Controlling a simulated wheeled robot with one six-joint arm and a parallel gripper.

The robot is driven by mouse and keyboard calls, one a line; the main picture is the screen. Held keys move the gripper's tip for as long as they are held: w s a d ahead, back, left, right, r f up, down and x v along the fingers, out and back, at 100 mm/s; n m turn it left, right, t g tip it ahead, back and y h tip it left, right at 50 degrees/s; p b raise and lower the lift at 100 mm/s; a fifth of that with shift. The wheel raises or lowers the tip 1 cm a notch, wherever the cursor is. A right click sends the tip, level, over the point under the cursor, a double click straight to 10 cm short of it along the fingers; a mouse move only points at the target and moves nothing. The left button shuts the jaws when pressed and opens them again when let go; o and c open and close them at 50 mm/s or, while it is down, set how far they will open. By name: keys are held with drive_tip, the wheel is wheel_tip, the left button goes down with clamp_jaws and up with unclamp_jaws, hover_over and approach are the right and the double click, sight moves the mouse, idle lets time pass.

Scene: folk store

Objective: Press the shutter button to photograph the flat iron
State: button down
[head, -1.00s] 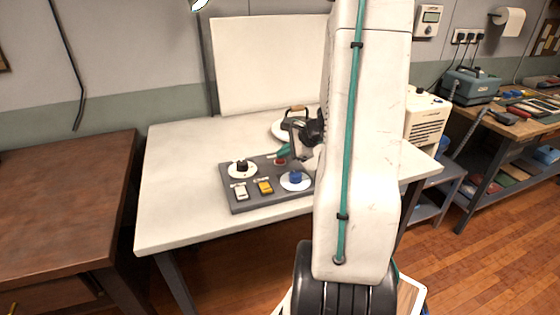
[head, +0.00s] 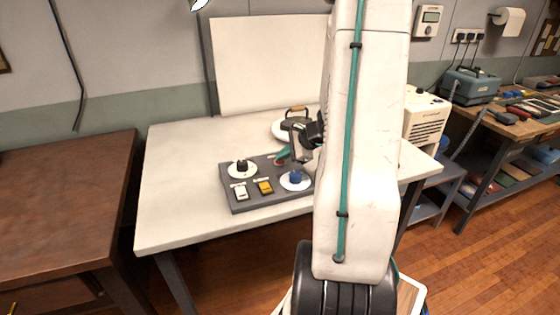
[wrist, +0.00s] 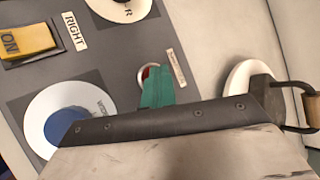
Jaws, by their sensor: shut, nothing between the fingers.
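The grey control panel (head: 236,203) lies on the white table. Its red button in a pale ring (wrist: 146,73) is partly covered by the teal fingertips of my gripper (wrist: 158,88). In the head view, my gripper (head: 284,154) is shut and empty, its tips at the button and hiding most of it. I cannot tell whether the button is pressed down. The small label beside it is too blurred to read. The flat iron (head: 295,123), dark with a wooden handle, sits on a white round plate (head: 277,133) behind the panel; its handle (wrist: 311,106) shows in the wrist view.
The panel also has a black knob (head: 242,166), a blue knob (head: 295,176), a white switch (head: 241,192) and a yellow switch (head: 265,187). The yellow one reads "ON" in the wrist view. A white backdrop board (head: 268,62) stands behind. The table's left side is clear.

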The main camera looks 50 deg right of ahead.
sight(283, 162)
drive_tip(key=shift+r, duration=0.85)
drive_tip(key=shift+r, duration=2.5)
